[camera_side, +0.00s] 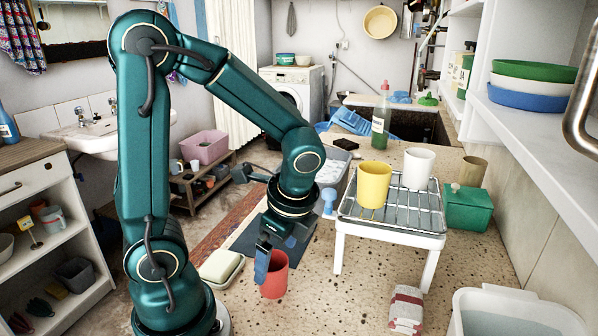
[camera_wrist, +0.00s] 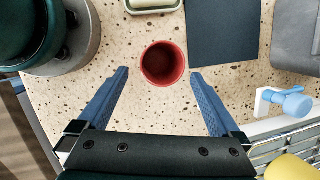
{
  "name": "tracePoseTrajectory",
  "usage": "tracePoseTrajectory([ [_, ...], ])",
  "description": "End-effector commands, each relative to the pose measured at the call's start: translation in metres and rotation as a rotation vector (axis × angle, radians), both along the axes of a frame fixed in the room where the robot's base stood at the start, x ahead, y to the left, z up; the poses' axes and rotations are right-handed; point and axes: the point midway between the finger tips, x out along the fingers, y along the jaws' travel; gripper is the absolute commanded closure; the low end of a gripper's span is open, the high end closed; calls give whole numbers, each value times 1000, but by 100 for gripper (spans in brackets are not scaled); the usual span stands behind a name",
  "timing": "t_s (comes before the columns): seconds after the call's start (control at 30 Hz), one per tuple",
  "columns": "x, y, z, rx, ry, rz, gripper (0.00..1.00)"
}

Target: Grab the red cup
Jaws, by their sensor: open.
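The red cup (camera_side: 276,276) stands upright on the speckled stone surface, close to my arm's base. In the wrist view the red cup (camera_wrist: 163,63) is seen from above, empty, just beyond and between the fingertips. My gripper (camera_side: 268,262) points down at the cup in the side view, with one blue finger overlapping the cup's left side. In the wrist view my gripper (camera_wrist: 158,75) is open, its two blue fingers apart on either side of the cup's near edge, with gaps between fingers and cup. Nothing is held.
A white rack (camera_side: 345,216) carries a yellow cup (camera_side: 374,185) and a white cup (camera_side: 418,168) to the right. A soap dish (camera_side: 221,266) lies left of the red cup, and a dark mat (camera_wrist: 222,30) lies beside it.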

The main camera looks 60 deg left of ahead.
Motion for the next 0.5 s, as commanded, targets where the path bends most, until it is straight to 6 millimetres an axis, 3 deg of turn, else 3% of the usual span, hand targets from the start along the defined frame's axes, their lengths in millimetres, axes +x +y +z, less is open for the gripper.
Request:
tracePoseTrajectory([
  [0.2, -1, 12, -16, 29, 138, -153, 0],
  [0.5, -7, 23, -41, 30, 160, -171, 0],
])
